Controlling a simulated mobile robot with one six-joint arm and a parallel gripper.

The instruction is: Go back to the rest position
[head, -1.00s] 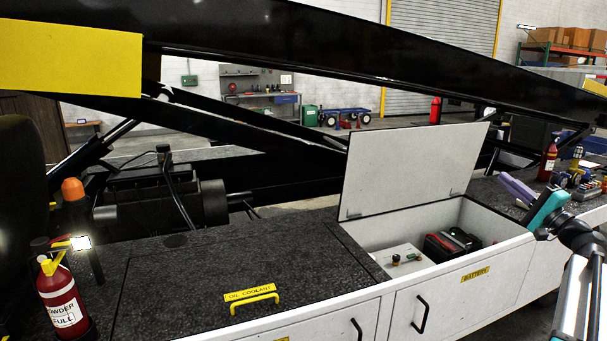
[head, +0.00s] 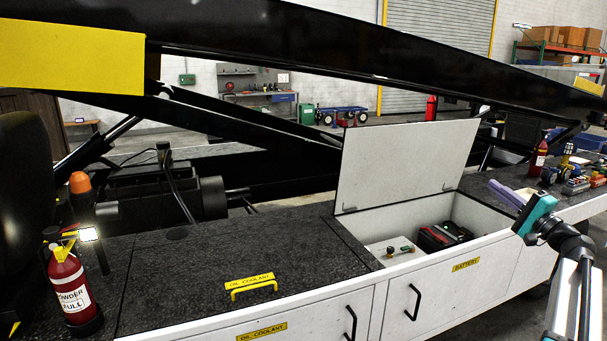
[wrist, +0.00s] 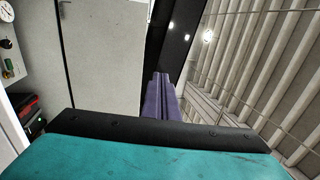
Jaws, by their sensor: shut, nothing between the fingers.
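My gripper shows in the head view at the right, its teal body (head: 535,214) raised in front of the white cabinet edge, right of the open battery compartment. In the wrist view its purple fingers (wrist: 160,97) are together with nothing between them. In the head view the purple fingers (head: 507,194) point up and left. The gripper is apart from the battery compartment and its lid.
The battery compartment lid (head: 405,165) stands open, with a black and red battery (head: 443,236) inside. The oil coolant lid (head: 220,255) is shut. A red extinguisher (head: 72,288) stands at left. A black boom (head: 330,50) crosses overhead.

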